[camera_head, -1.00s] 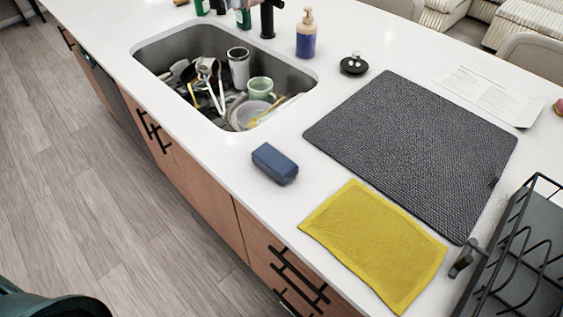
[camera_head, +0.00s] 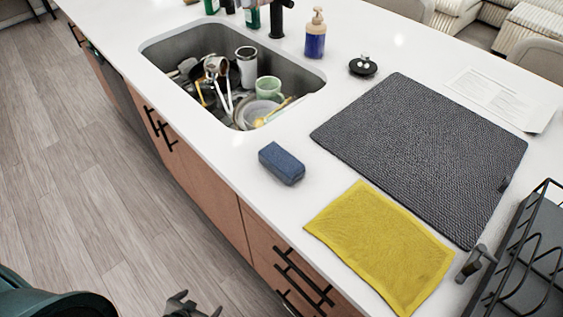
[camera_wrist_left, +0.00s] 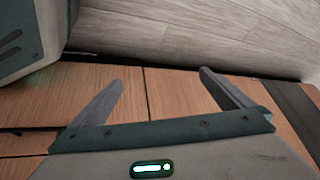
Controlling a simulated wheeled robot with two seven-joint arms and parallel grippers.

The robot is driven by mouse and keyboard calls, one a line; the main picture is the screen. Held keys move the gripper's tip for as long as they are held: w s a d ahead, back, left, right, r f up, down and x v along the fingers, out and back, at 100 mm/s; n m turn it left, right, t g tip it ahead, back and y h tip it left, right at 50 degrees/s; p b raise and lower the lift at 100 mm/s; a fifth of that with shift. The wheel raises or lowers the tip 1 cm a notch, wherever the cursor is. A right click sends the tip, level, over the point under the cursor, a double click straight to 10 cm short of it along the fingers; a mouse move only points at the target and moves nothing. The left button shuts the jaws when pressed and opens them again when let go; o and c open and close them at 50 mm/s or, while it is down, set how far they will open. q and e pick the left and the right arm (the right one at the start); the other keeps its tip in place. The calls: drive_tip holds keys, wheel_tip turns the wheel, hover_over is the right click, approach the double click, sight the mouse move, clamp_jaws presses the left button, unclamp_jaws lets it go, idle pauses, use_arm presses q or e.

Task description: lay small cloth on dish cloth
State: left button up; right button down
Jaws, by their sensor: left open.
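The small yellow cloth (camera_head: 380,248) lies flat on the white counter near its front edge. The dark grey dish cloth (camera_head: 422,150) lies flat behind it, and the two sit close together without overlapping. My left gripper (camera_head: 192,302) shows at the bottom of the head view, in front of the island and below the counter top, apart from both cloths. In the left wrist view its two fingers (camera_wrist_left: 160,85) are spread with nothing between them, facing the wooden cabinet fronts. My right gripper is not in view.
A blue sponge (camera_head: 281,163) lies left of the yellow cloth. The sink (camera_head: 165,58) holds several dishes. A black rack (camera_head: 530,265) stands at the right edge. A soap bottle (camera_head: 315,36), a black stopper (camera_head: 363,66) and a paper sheet (camera_head: 500,98) are farther back.

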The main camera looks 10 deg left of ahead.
use_arm(q)
drive_tip(key=w+d+r+m+t+h, duration=0.1)
drive_tip(key=w+r+t, duration=0.1)
drive_tip(key=w+r, duration=0.5)
drive_tip(key=w+d+r+t+h+b, duration=0.15)
drive_tip(key=w+r, duration=0.25)
drive_tip(key=r, duration=0.8)
drive_tip(key=w+r+m+t+h+p, duration=0.1)
drive_tip(key=w+r+t, duration=0.3)
drive_tip(key=r, duration=0.5)
drive_tip(key=s+d+r+m+h, duration=0.1)
drive_tip(key=d+r+h, duration=0.2)
drive_tip(key=r, duration=1)
drive_tip(key=d+r+m+h+b, duration=0.1)
drive_tip(key=d+r+h, duration=0.2)
drive_tip(key=d+r, duration=0.5)
wheel_tip(320, 180, up, 6)
drive_tip(key=shift+s+f+m, duration=0.1)
drive_tip(key=shift+s+m, duration=0.3)
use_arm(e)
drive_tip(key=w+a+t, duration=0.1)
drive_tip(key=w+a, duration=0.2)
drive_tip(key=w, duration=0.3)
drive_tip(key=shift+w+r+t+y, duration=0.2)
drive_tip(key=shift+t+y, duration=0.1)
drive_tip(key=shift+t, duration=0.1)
